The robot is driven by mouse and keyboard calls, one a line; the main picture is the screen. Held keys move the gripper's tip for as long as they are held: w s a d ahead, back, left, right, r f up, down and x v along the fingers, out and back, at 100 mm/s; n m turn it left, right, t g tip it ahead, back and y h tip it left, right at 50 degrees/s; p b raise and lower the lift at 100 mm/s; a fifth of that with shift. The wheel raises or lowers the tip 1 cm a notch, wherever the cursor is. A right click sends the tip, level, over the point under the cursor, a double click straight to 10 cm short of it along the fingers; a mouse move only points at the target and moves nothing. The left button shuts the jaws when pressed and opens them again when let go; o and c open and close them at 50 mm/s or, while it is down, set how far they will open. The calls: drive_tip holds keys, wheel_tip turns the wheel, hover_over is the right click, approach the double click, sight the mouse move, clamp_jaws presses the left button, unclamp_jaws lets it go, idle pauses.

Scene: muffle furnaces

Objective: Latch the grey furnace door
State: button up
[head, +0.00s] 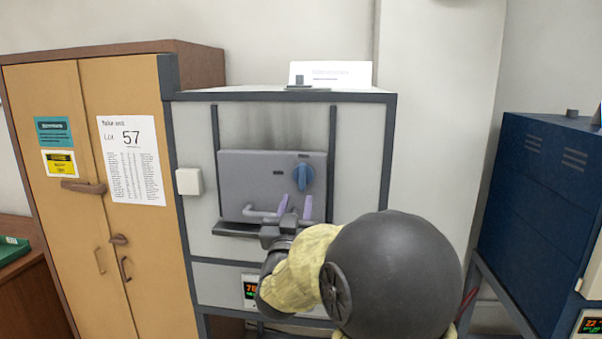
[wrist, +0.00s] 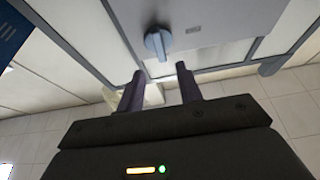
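The grey furnace (head: 362,130) stands in the middle of the head view. My gripper (head: 295,207) is in front of the door, just below the blue latch. In the wrist view its two purple fingers (wrist: 160,80) are apart with nothing between them, and the latch lies beyond their tips.
A wooden cabinet (head: 130,240) with a posted sheet stands at the left. A blue furnace (head: 540,210) stands at the right. A white box (head: 189,181) is on the grey furnace's left frame. A white card (head: 330,73) stands on top.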

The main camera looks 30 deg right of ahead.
sight(301, 176)
drive_tip(key=p+x, duration=0.3)
drive_tip(key=x, duration=0.4)
drive_tip(key=shift+w+r, duration=0.1)
drive_tip(key=shift+w, duration=0.05)
drive_tip(key=shift+w+d, duration=0.3)
drive_tip(key=shift+w, duration=0.1)
drive_tip(key=shift+s, duration=0.25)
drive_tip(key=shift+c, duration=0.2)
drive_tip(key=shift+w, duration=0.2)
clamp_jaws()
